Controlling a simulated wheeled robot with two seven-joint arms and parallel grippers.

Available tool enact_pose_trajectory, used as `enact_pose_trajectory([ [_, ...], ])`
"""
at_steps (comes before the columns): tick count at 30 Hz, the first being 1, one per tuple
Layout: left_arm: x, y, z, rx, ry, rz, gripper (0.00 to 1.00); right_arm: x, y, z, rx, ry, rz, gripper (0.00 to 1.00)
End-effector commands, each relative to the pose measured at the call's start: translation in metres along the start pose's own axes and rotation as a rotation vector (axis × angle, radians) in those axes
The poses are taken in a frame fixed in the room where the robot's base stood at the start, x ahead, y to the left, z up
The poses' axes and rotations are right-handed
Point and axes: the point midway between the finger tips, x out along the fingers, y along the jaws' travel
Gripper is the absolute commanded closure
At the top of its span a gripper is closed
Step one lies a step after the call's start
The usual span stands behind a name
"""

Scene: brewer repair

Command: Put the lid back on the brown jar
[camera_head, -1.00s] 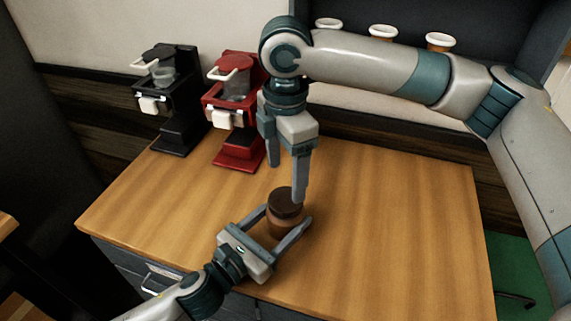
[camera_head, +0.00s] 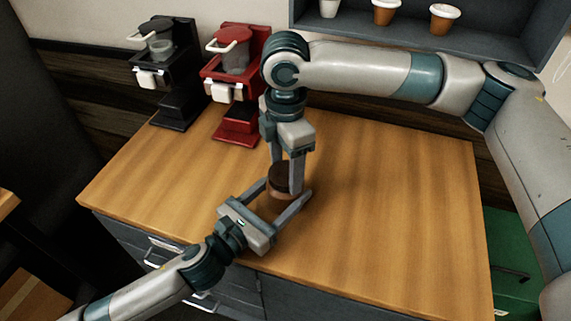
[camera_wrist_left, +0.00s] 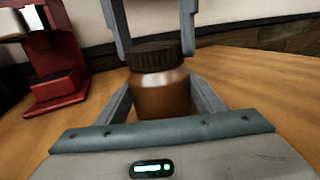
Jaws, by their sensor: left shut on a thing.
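The brown jar (camera_head: 270,206) stands upright on the wooden table; it also shows in the left wrist view (camera_wrist_left: 160,92). Its dark ribbed lid (camera_wrist_left: 155,56) sits on the jar's mouth and looks about level; in the head view the lid (camera_head: 280,176) is partly covered by a finger. I cannot tell whether it is screwed down. My left gripper (camera_head: 279,199) is shut on the jar's body from the front. My right gripper (camera_head: 286,176) points down from above, its fingers on both sides of the lid, very near or touching it. Whether they clamp it is unclear.
A red brewer (camera_head: 235,80) and a black brewer (camera_head: 168,75) stand at the table's back left. A dark shelf (camera_head: 480,48) with small cups (camera_head: 443,18) hangs behind my right arm. The table's right side (camera_head: 400,220) is clear.

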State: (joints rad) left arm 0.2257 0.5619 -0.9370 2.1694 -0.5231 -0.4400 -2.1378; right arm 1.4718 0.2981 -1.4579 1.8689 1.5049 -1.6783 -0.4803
Motion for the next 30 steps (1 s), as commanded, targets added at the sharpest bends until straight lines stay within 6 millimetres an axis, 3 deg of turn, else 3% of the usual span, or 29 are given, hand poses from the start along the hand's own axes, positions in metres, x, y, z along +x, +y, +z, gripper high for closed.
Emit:
enact_pose_trajectory([
  [1, 0.0, 0.0, 0.0001, 0.0, 0.0, 0.0, 1.0, -0.0002, 0.0, 0.0001, 0.0, 0.0, 0.0, 0.54],
  [3, 0.0, 0.0, 0.0001, 0.0, 0.0, 0.0, 1.0, -0.0002, 0.0001, 0.0001, 0.0, 0.0, 0.0, 0.7],
  [8, 0.0, 0.0, 0.0001, 0.0, 0.0, 0.0, 1.0, -0.0002, 0.0001, 0.0, 0.024, 0.0, 0.0, 0.7],
  [13, 0.0, 0.0, 0.0001, 0.0, 0.0, 0.0, 1.0, 0.0, 0.0, -0.0002, 0.167, 0.001, 0.0, 0.7],
  [17, 0.0, 0.0, 0.0001, 0.0, 0.0, 0.0, 1.0, -0.0004, 0.0001, 0.0, 0.157, 0.0, 0.0, 0.7],
  [18, 0.0, 0.0, 0.0002, 0.0, 0.0, 0.0, 1.0, -0.0004, 0.0001, 0.0, 0.156, 0.0, 0.0, 0.39],
  [20, 0.0, 0.0, 0.0002, 0.0, 0.0, 0.0, 1.0, -0.0004, 0.0001, 0.0, 0.156, 0.0, 0.0, 0.24],
  [30, 0.0, 0.0, 0.0002, 0.0, 0.0, 0.0, 1.0, -0.001, 0.0002, 0.0, 0.155, 0.0, 0.0, 0.21],
])
